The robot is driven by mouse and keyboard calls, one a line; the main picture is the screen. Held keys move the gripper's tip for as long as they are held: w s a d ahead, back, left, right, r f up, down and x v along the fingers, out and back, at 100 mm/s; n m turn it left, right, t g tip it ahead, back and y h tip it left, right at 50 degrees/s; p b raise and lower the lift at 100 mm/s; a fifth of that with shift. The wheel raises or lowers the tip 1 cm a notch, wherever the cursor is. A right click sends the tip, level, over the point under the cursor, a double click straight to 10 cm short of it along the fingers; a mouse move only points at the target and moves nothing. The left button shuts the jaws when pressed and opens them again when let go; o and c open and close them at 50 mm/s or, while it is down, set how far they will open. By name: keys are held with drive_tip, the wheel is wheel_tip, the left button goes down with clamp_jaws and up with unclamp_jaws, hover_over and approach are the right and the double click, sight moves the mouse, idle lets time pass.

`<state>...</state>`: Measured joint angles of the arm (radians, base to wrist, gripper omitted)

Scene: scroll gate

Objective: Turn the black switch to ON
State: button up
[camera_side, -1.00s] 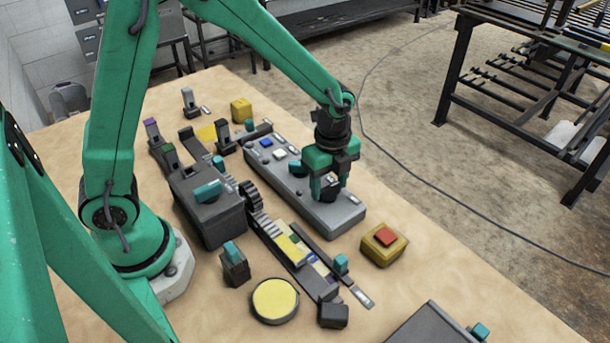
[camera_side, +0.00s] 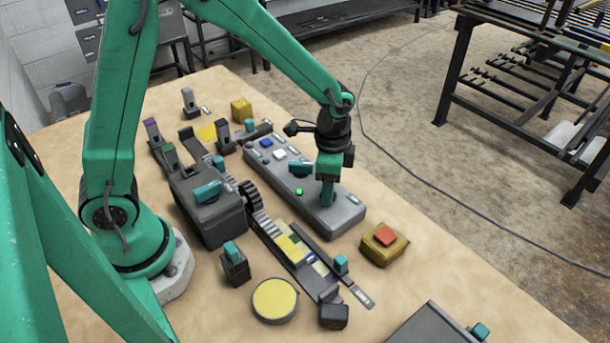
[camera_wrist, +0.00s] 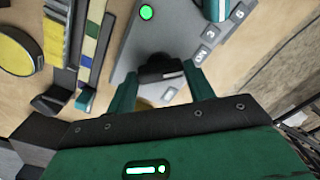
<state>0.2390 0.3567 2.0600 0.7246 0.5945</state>
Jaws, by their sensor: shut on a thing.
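The black switch (camera_wrist: 160,70) sits on the grey control panel (camera_side: 347,213). In the wrist view it lies between the two green fingers of my gripper (camera_wrist: 163,86), which is shut on it. A pale mark shows on the switch's right part. An ON label (camera_wrist: 201,56) is on the panel up and right of the switch, with more labels beyond it. A green light (camera_wrist: 147,12) glows on the panel; it also shows in the side view (camera_side: 299,191). In the side view my gripper (camera_side: 326,198) points down at the panel's near end and hides the switch.
A yellow box with a red button (camera_side: 384,238) stands right of the panel. A slotted track with coloured tiles (camera_side: 292,250) lies left of it. A dark grey box with a teal lever (camera_side: 212,215) stands further left.

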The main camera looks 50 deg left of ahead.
drive_tip(key=shift+n, duration=0.4)
drive_tip(key=o, duration=1)
drive_tip(key=shift+r, duration=0.1)
drive_tip(key=shift+r, duration=3.8)
drive_tip(key=shift+r, duration=0.1)
